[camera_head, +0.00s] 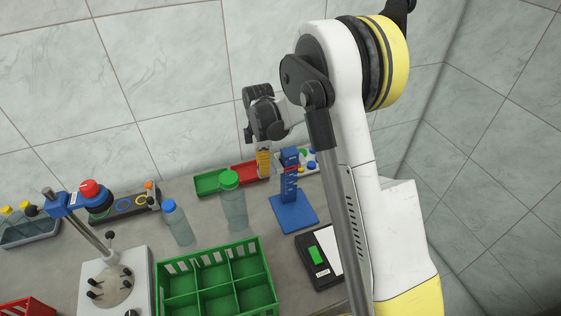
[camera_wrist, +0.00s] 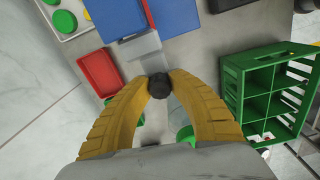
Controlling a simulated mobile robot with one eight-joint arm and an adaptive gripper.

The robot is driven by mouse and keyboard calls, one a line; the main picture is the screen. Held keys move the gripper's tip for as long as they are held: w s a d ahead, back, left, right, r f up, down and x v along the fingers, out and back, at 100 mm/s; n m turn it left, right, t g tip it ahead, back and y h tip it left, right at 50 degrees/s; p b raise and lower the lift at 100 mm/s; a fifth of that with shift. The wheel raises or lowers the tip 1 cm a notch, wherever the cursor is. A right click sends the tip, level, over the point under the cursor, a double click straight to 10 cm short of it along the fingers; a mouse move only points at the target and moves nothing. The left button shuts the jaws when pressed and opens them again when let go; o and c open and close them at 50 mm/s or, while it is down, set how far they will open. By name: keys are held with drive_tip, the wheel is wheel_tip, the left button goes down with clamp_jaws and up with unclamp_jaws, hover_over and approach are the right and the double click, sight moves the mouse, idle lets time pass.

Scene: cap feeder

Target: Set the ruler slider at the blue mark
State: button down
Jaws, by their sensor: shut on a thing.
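The ruler stand is a blue upright (camera_head: 290,182) on a flat blue base (camera_head: 293,214), standing behind the black scale in the head view. Small marks show on the upright, but I cannot make out a separate blue mark. My gripper's yellow fingers (camera_head: 264,163) are just left of the upright's upper part. In the wrist view my gripper (camera_wrist: 159,88) is shut on a round black knob (camera_wrist: 158,84). The knob sits at the end of a grey slider arm (camera_wrist: 142,47) that reaches to the blue stand. The ruler's face is hidden in the wrist view.
A green crate (camera_head: 213,250), a clear green-capped bottle (camera_head: 234,205) and a blue-capped bottle (camera_head: 179,224) stand left of the ruler. A black scale (camera_head: 318,262) is in front. Red (camera_head: 243,175) and green (camera_head: 207,183) trays lie behind. A tiled wall backs the bench.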

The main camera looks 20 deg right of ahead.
drive_tip(key=shift+f+b, duration=1.8)
drive_tip(key=shift+f, duration=0.6)
drive_tip(key=c, duration=1.3)
unclamp_jaws()
drive_tip(key=shift+r, duration=0.2)
drive_tip(key=shift+r+p, duration=2.25)
drive_tip(key=shift+r, duration=1.65)
